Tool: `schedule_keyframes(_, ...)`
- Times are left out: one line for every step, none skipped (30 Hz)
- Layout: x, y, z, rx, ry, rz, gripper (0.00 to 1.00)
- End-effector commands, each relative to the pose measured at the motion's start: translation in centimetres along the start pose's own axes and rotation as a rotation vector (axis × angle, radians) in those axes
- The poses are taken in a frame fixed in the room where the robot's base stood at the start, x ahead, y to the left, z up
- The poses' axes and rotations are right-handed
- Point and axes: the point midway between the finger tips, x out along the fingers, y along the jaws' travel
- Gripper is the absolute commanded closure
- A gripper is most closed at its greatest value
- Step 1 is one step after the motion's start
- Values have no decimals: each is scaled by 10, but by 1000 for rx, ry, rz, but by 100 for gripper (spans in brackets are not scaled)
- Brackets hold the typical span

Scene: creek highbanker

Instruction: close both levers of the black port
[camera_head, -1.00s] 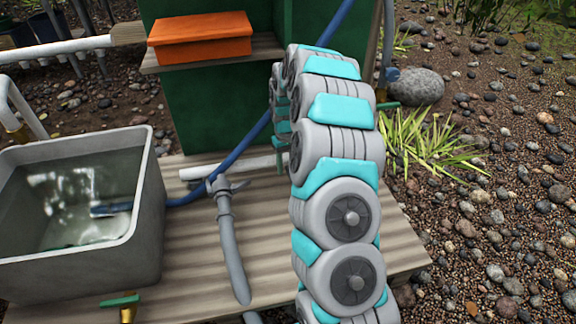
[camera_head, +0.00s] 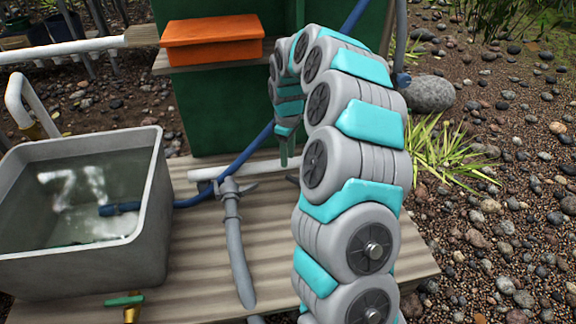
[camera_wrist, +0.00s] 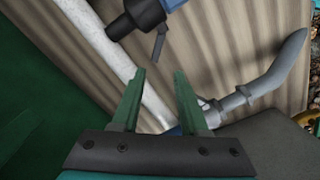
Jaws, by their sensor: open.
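The black port (camera_wrist: 135,18) shows at the top of the wrist view, a dark fitting joined to a blue part. One dark lever (camera_wrist: 159,44) stands out from it, swung away from its body; a second lever cannot be made out. My gripper (camera_wrist: 159,73) is open, its two green fingers apart with nothing between them. The port and its lever lie beyond the fingertips, not touching. In the head view my gripper (camera_head: 284,153) points down above the deck by the white pipe, partly behind my arm. There the port is mostly hidden by my arm.
A grey hose with a lever fitting (camera_head: 230,190) lies on the ribbed deck and also shows in the wrist view (camera_wrist: 245,95). A white pipe (camera_wrist: 88,35) and green wall run alongside. A grey water tub (camera_head: 155,205) stands left; an orange box (camera_head: 212,40) sits behind.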

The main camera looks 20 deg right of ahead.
Motion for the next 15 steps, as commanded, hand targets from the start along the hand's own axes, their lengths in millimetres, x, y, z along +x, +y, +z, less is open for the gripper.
schedule_keyframes(-6, -9, 0, 3, 3, -5, 56)
schedule_keyframes(-8, -14, 0, 6, 4, -9, 56)
schedule_keyframes(-12, -20, -1, 10, 5, -14, 56)
schedule_keyframes(-15, -24, 0, 13, 7, -15, 56)
schedule_keyframes(-19, -28, 0, 17, 9, -17, 56)
schedule_keyframes(-24, -34, 0, 23, 12, -19, 56)
schedule_keyframes(-27, -38, 0, 26, 13, -21, 56)
schedule_keyframes(-30, -43, 0, 29, 14, -23, 56)
schedule_keyframes(-33, -50, 1, 34, 14, -27, 56)
schedule_keyframes(-36, -54, 2, 37, 13, -30, 56)
schedule_keyframes(-38, -59, 3, 40, 13, -32, 56)
schedule_keyframes(-42, -65, 4, 46, 13, -34, 56)
schedule_keyframes(-46, -69, 5, 50, 14, -35, 56)
schedule_keyframes(-49, -74, 6, 54, 15, -36, 56)
schedule_keyframes(-53, -80, 7, 60, 15, -39, 56)
